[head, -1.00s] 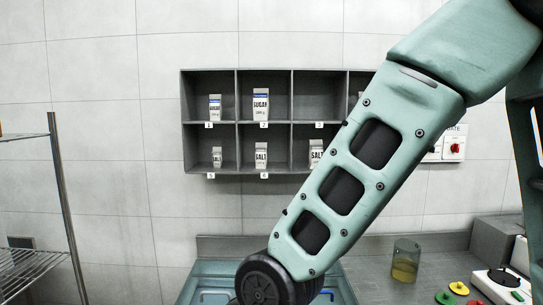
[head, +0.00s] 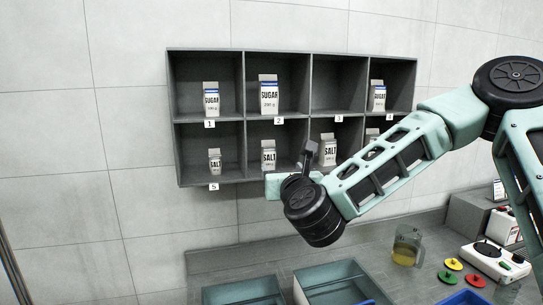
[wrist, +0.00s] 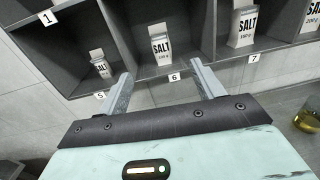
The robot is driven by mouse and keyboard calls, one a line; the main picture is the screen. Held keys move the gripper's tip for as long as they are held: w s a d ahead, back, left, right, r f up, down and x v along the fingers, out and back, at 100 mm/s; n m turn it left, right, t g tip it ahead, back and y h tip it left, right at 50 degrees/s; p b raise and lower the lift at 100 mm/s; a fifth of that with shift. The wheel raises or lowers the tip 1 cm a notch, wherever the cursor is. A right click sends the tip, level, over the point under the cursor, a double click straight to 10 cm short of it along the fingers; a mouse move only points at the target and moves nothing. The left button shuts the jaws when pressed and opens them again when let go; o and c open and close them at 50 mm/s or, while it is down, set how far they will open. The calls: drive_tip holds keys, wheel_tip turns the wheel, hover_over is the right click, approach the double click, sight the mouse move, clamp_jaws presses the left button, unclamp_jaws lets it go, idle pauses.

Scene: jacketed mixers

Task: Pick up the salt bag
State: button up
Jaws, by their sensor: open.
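White salt bags stand in the lower row of the grey wall shelf. One is in compartment 5 (head: 215,162), a larger one in compartment 6 (head: 268,157), another in compartment 7 (head: 327,150). A bag in compartment 8 (head: 372,136) is mostly hidden by my arm. In the wrist view my gripper (wrist: 161,82) is open and empty, its fingers pointing at the shelf. The compartment 6 salt bag (wrist: 160,47) stands upright ahead, between the finger lines and apart from them. The small bag (wrist: 101,66) is left of the left finger; the compartment 7 bag (wrist: 242,27) is right of the right finger.
The shelf's (head: 245,115) dividers and boards bound each compartment. Sugar bags stand in compartments 1 (head: 211,101), 2 (head: 268,97) and 4 (head: 377,96); compartment 3 is empty.

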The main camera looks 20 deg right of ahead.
drive_tip(key=p, duration=0.5)
approach(270, 149)
drive_tip(key=w, duration=0.4)
drive_tip(key=shift+w+f, duration=0.3)
drive_tip(key=shift+w, duration=0.05)
drive_tip(key=w+p, duration=0.4)
drive_tip(key=shift+w+d+r, duration=0.25)
drive_tip(key=shift+w, duration=0.15)
drive_tip(key=shift+w+f, duration=0.2)
drive_tip(key=shift+w, duration=0.1)
drive_tip(key=shift+c, duration=0.4)
drive_tip(key=c, duration=1)
drive_tip(key=shift+s+r+b, duration=0.2)
drive_tip(key=shift+b, duration=0.45)
